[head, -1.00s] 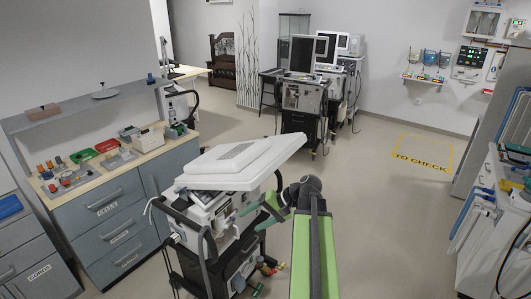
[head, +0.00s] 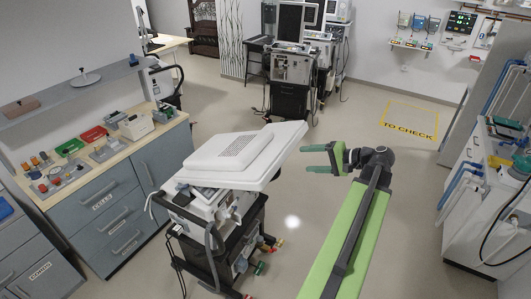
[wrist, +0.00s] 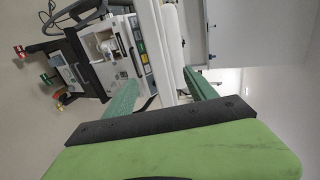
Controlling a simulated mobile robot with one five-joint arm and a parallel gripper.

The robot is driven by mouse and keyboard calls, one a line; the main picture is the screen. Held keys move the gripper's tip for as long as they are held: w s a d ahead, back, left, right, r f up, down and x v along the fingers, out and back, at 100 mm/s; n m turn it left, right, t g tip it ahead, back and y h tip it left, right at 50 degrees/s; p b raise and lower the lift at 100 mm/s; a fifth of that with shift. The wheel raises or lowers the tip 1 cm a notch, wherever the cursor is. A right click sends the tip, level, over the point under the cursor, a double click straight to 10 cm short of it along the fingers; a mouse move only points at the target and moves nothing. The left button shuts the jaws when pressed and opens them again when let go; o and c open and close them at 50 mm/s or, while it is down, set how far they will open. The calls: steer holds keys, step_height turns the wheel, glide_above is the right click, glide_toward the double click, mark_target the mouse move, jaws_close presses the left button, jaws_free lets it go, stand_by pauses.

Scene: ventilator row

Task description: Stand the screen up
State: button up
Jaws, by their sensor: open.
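The screen (head: 238,153) is a white slab seen from its back, with a grey vented panel. It lies tipped over, almost flat, on top of the nearest ventilator (head: 205,212), its right end a little raised. My gripper (head: 306,158) is open and empty, just right of the screen's raised end, fingers pointing left at it. In the wrist view the screen (wrist: 172,50) shows edge-on, lined up with the gap between my green fingers (wrist: 162,88). I cannot tell whether its edge is between the fingertips; no grip shows.
A drawer counter (head: 100,205) with small parts and tools stands at left. Other ventilators (head: 292,65) stand at the back. A white bench (head: 490,200) with tubing is at right. The floor around the yellow TO CHECK square (head: 410,120) is clear.

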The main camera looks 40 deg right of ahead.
mark_target(270, 159)
steer(key=b+x, duration=0.6)
steer(key=x, duration=1)
steer(key=shift+w+f+b, duration=0.3)
steer(key=shift+w+a, duration=0.15)
steer(key=shift+w, duration=0.1)
jaws_close()
